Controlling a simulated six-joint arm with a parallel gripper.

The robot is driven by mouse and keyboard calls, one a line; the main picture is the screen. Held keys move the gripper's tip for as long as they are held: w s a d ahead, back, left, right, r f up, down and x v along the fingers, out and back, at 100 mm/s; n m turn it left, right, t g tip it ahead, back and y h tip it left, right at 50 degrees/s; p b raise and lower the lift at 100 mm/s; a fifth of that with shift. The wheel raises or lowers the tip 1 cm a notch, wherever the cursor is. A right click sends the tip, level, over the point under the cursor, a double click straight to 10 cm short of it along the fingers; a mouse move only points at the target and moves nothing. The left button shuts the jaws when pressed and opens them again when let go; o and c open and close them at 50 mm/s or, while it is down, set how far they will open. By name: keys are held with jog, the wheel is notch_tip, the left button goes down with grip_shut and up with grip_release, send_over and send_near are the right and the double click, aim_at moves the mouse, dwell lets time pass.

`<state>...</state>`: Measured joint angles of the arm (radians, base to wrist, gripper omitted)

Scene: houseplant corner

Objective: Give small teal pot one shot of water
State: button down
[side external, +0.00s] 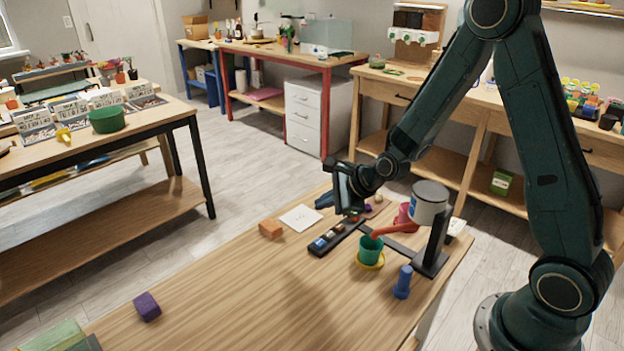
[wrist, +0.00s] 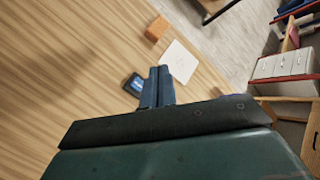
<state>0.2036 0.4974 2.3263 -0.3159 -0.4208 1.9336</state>
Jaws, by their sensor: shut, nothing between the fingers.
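A small teal-green pot (side external: 371,246) stands upright on a yellow saucer (side external: 372,265) in the side external view. The wrist hides most of the panel there.
An orange block (side external: 270,230) and a white card (side external: 300,217) lie left of the panel. A blue peg-shaped object (side external: 403,283) stands in front of the stand. A red object (side external: 404,214) is behind the spout. A purple block (side external: 147,306) is far left; the table between is clear.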

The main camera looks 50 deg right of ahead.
aim_at(324, 243)
jog(key=shift+f, duration=0.1)
dwell(0.3)
jog(key=shift+f, duration=4.3)
jog(key=shift+f, duration=0.95)
jog(key=shift+r, duration=0.2)
dwell(0.3)
jog(key=shift+r, duration=0.75)
jog(key=shift+r, duration=2.5)
